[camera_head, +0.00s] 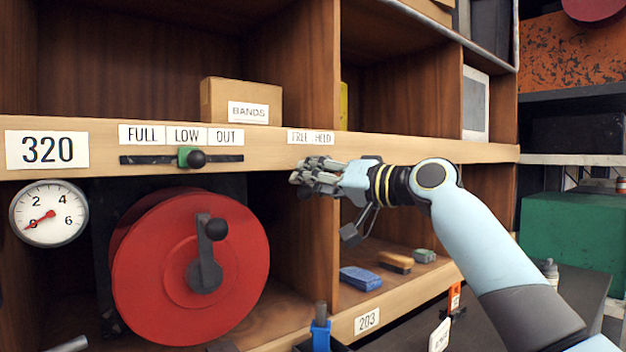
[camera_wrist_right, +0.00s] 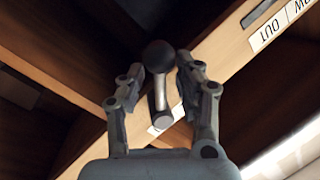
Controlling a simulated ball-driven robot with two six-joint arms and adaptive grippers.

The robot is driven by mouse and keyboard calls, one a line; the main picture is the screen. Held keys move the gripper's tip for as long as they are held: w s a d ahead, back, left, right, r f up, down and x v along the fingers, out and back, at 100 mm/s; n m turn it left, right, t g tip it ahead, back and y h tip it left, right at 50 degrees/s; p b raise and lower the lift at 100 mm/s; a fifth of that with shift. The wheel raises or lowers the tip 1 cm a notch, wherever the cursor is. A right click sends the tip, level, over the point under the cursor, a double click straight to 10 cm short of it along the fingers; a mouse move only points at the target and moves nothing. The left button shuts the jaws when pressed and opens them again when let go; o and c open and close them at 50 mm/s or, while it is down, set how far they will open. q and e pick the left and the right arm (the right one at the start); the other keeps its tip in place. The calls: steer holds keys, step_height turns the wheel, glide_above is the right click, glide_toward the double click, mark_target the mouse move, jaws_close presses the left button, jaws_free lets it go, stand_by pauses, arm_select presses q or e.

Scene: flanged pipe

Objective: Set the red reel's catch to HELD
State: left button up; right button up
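The red reel (camera_head: 190,265) with its dark crank sits in the lower left compartment. A FREE / HELD label (camera_head: 311,138) is on the shelf's front rail above my right gripper (camera_head: 314,178). In the head view this gripper hides the catch beneath the label. In the right wrist view, a grey lever with a black ball knob (camera_wrist_right: 159,56), apparently the catch, stands between the two fingers of my right gripper (camera_wrist_right: 160,80). The fingers are apart, with a gap visible on each side of the lever. Which label the lever points to cannot be told. My left gripper is out of view.
A slider (camera_head: 190,158) with a black knob sits under the FULL / LOW / OUT labels. A gauge (camera_head: 48,213) is at the far left. A BANDS box (camera_head: 240,100) stands on the shelf above. A blue brush or block (camera_head: 360,278) lies in the lower compartment.

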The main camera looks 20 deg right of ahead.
steer(key=shift+c, duration=0.2)
jaws_close()
steer(key=shift+w+f, duration=0.15)
stand_by(0.3)
